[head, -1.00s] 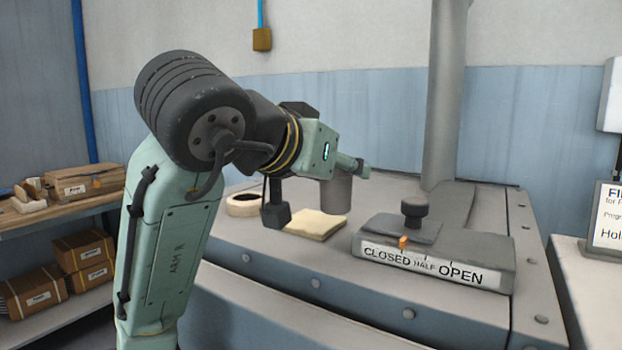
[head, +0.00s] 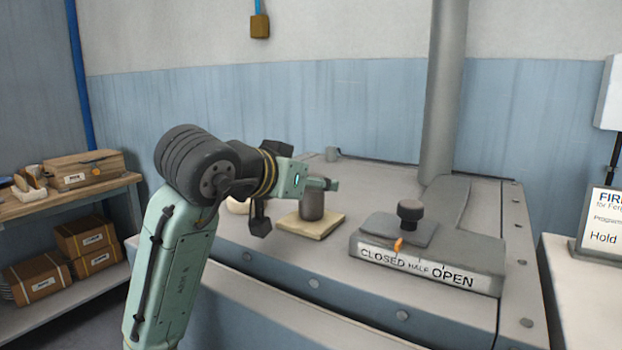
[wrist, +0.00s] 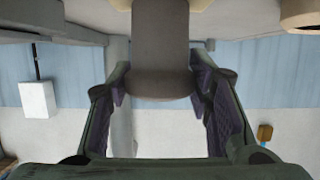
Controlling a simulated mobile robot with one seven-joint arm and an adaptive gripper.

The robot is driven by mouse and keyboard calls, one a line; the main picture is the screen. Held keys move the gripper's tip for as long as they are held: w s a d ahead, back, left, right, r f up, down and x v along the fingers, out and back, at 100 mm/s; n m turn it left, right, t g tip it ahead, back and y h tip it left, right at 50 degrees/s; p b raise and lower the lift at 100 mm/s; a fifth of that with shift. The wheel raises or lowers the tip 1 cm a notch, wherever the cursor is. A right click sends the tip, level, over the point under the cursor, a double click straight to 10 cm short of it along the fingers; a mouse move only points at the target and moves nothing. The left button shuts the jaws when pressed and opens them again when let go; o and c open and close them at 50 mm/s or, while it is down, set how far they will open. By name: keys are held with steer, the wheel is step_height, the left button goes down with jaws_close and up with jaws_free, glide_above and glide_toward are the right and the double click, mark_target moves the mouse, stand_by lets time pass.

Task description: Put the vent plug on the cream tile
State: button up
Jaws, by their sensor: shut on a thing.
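The vent plug (head: 312,206) is a dark grey cylinder, upright at the middle of the cream tile (head: 325,229). Its lower end looks on the tile or very close to it; I cannot tell which. My gripper (head: 318,184) is shut on the plug's upper part, the arm reaching in from the left. In the wrist view, the plug (wrist: 160,50) sits between the dark finger pads, with cream tile edges (wrist: 202,4) on both sides of its far end.
A damper box (head: 430,262) marked CLOSED, HALF, OPEN, with a black knob (head: 410,210), stands right of the tile. A pale ring (head: 236,207) lies left, partly behind my arm.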

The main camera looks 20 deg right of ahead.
steer(key=shift+f, duration=0.15)
steer(key=o, duration=1.2)
steer(key=shift+o, duration=0.2)
steer(key=shift+a+r, duration=0.1)
steer(key=shift+r, duration=0.15)
steer(key=b+v, duration=0.3)
steer(key=v, duration=0.8)
steer(key=shift+s+a, duration=0.25)
steer(key=shift+a, duration=0.05)
steer(key=shift+r, duration=0.1)
